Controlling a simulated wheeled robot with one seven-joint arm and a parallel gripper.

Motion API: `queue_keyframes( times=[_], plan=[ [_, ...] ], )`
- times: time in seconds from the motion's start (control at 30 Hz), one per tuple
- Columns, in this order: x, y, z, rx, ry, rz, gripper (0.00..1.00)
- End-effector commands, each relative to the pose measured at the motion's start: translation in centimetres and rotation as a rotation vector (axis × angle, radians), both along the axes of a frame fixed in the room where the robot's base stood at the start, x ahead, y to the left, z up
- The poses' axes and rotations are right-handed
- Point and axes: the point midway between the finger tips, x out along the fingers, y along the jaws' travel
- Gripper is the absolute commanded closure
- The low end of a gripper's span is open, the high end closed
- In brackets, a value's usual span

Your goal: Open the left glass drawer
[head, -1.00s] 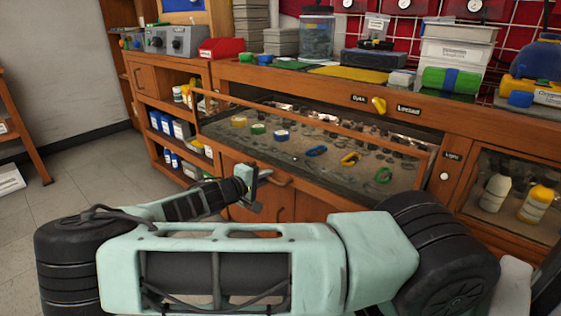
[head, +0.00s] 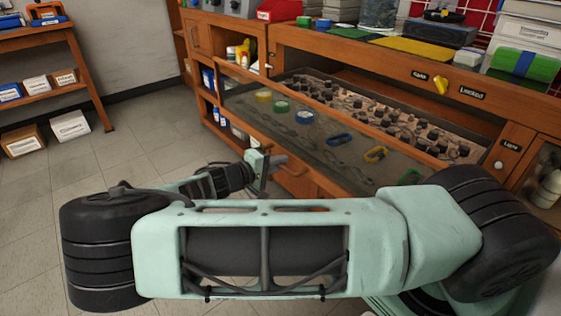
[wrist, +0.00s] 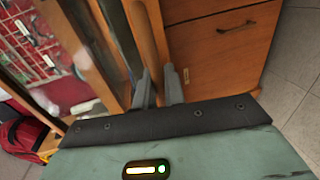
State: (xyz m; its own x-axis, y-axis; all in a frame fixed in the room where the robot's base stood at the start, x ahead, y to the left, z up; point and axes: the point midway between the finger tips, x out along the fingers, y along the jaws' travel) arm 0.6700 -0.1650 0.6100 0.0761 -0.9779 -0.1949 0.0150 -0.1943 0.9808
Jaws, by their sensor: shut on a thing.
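The glass drawer (head: 240,96) shows in the head view as a wood-framed glass panel, with coloured rings and clips on or behind it. It stands out from the cabinet, and a gap behind it shows a bed of dark knobs (head: 400,125). A wooden handle (head: 292,166) sits low near the gripper. My gripper (head: 262,162) is at the handle in the head view. In the wrist view its two fingers (wrist: 159,86) are shut around a wooden bar (wrist: 150,35), which looks like the handle. The exact contact is partly hidden.
The cabinet's yellow knob (head: 440,83) sits between labels, one reading "Locked". A cabinet door with a dark handle (wrist: 237,27) is at right in the wrist view. A shelf with boxes (head: 50,85) stands at the left. The tiled floor (head: 110,165) between is clear.

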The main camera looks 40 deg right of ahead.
Motion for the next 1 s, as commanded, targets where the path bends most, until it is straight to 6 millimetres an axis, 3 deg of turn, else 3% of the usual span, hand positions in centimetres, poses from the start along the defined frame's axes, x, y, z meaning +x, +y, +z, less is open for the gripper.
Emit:
queue_keyframes(
  times=[0.2, 0.23, 0.3, 0.67, 0.77, 1.0],
  plan=[
    [0.0, 0.0, 0.0, 0.001, 0.000, 0.000, 1.00],
    [0.0, 0.0, 0.0, 0.001, 0.000, 0.000, 0.83],
    [0.0, 0.0, -0.1, 0.001, 0.000, 0.000, 0.69],
    [0.0, 0.5, 0.1, 0.001, 0.000, 0.002, 0.69],
    [-0.1, 1.8, 0.4, 0.002, 0.000, 0.004, 0.69],
    [-0.4, 6.9, 1.5, 0.003, -0.001, 0.006, 0.69]
  ],
)
